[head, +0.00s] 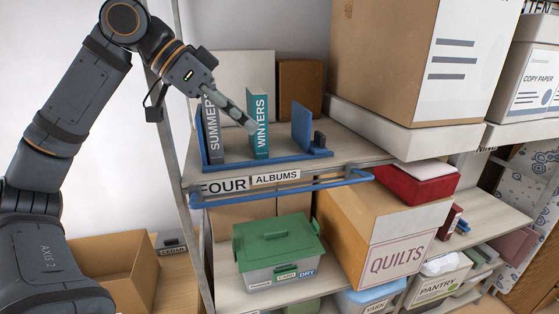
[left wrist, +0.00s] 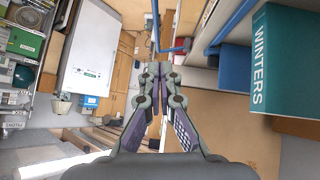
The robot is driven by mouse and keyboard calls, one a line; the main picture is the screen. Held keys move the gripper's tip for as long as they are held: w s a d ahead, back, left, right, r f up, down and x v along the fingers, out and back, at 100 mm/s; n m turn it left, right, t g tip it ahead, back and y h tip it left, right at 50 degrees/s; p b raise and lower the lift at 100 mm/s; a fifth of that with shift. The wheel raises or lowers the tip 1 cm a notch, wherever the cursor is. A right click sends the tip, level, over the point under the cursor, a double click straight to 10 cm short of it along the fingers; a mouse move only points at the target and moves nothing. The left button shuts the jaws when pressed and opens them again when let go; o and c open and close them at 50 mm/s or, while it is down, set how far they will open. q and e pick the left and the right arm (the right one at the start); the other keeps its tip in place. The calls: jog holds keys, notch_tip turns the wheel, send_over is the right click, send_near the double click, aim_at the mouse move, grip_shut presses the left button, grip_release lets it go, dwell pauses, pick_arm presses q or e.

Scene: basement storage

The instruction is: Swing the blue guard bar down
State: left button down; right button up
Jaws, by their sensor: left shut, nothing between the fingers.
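The blue guard bar (head: 285,189) runs along the shelf's front, just below the edge and the labels there. Its ends bend back toward the shelf. A thin blue bar (left wrist: 156,28), apparently the same one, shows beyond my fingertips in the left wrist view. My left gripper (head: 250,127) is shut and empty, above the bar and apart from it. It overlaps the teal WINTERS album (head: 259,110) in the head view; the album also shows at the right of the left wrist view (left wrist: 289,65). I cannot tell whether they touch. My right gripper is out of view.
A blue rack (head: 211,168) with a blue end plate (head: 301,125) holds albums, including grey SUMMERS (head: 211,135). Below stand a green-lidded bin (head: 277,240) and a QUILTS box (head: 395,258). Large boxes (head: 420,55) crowd the right. Space before the shelf is open.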

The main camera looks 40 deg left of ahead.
pick_arm(q)
jog(key=d+f, duration=0.1)
jog(key=d, duration=0.1)
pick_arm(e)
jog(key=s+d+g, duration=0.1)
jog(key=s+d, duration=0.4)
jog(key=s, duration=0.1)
pick_arm(q)
send_over(285, 191)
jog(key=a, duration=0.2)
notch_tip(285, 191, down, 6)
jog(key=f+b, duration=0.1)
jog(key=d+f+b, duration=0.1)
jog(key=f+b, duration=0.2)
jog(key=shift+w+d, duration=0.2)
jog(key=shift+d, duration=0.1)
jog(key=shift+w, duration=0.1)
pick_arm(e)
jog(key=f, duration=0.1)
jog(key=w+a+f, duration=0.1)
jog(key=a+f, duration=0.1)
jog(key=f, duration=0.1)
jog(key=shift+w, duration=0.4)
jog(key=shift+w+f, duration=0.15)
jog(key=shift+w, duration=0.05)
